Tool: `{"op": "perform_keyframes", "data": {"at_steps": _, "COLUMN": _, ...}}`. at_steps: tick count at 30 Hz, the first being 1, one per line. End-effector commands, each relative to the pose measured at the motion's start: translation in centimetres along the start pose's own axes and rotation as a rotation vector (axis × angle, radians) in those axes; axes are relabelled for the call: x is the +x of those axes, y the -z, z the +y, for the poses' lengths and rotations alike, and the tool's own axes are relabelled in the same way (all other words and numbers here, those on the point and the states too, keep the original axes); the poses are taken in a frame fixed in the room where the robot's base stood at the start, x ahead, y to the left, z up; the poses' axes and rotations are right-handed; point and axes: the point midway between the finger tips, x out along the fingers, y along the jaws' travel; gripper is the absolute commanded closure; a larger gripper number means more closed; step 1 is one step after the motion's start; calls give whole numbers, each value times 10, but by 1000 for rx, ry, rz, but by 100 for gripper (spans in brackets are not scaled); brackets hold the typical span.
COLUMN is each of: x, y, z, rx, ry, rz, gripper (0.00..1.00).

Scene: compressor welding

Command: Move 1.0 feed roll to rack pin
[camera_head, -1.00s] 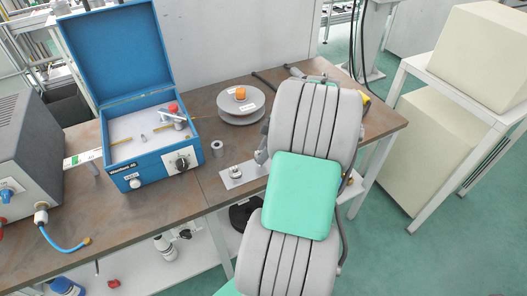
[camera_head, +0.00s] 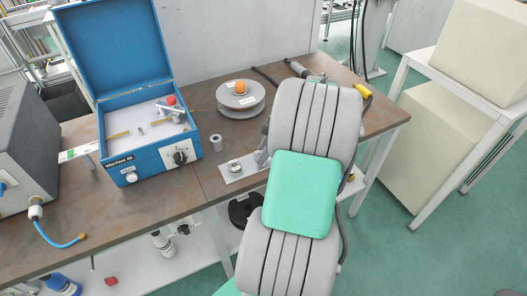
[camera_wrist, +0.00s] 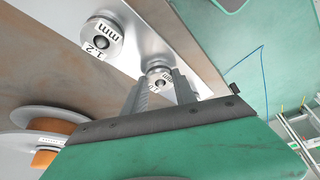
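A metal rack plate (camera_head: 232,178) lies on the bench; it also fills the upper part of the wrist view (camera_wrist: 150,30). A silver feed roll marked 1.2 mm (camera_wrist: 102,38) sits on the plate. A second silver roll (camera_wrist: 159,80) is between my fingertips over the plate's other end. Its label shows "mm", but the number is not readable. My gripper (camera_wrist: 161,86) appears shut on this roll, with a finger against each side. In the head view my gripper (camera_head: 262,157) is partly hidden by my arm. I cannot tell whether the held roll touches the plate or a pin.
An open blue box (camera_head: 152,158) stands left on the bench (camera_head: 190,190). A grey cylinder (camera_head: 216,143) stands between box and rack. A grey spool (camera_head: 240,108) lies behind. A torch (camera_head: 297,69) lies at the back.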

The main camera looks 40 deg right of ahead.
Motion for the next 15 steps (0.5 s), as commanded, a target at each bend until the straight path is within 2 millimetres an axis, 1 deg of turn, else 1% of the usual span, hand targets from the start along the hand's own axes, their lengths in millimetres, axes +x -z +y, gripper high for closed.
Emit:
{"op": "perform_keyframes", "data": {"at_steps": 1, "x": -1, "y": 0, "z": 0, "rx": 0, "ry": -1, "rz": 0, "gripper": 63}}
{"op": "perform_keyframes", "data": {"at_steps": 9, "x": -1, "y": 0, "z": 0, "rx": 0, "ry": 0, "rz": 0, "gripper": 42}}
{"op": "perform_keyframes", "data": {"at_steps": 15, "x": 0, "y": 0, "z": 0, "rx": 0, "ry": 0, "rz": 0, "gripper": 42}}
